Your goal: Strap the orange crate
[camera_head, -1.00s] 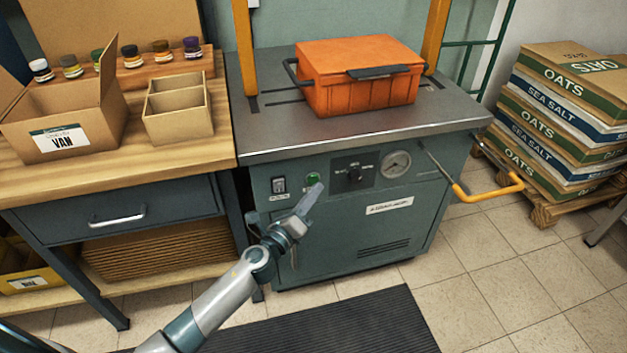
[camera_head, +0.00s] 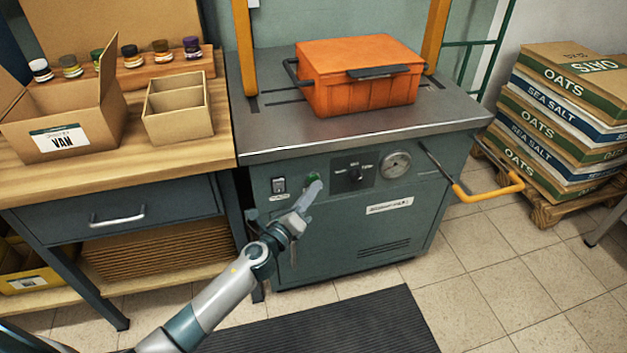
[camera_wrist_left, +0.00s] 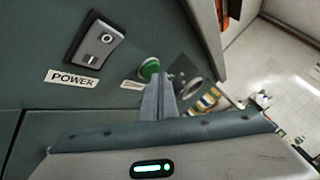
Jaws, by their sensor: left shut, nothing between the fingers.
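The orange crate (camera_head: 358,84) sits closed on the metal top of the strapping machine (camera_head: 300,136), between two yellow uprights. No strap shows around it. My left gripper (camera_head: 317,187) is shut and empty at the machine's front panel, its fingertips at the green button (camera_head: 312,177). In the left wrist view, the fingertips (camera_wrist_left: 158,79) are right beside the green button (camera_wrist_left: 149,68); I cannot tell if they touch it. The power switch (camera_wrist_left: 97,48) is left of the button there. My right gripper is out of view.
A yellow handle (camera_head: 489,192) sticks out on the machine's right. A wooden bench (camera_head: 190,159) with boxes and jars stands left; stacked sacks (camera_head: 565,110) stand right.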

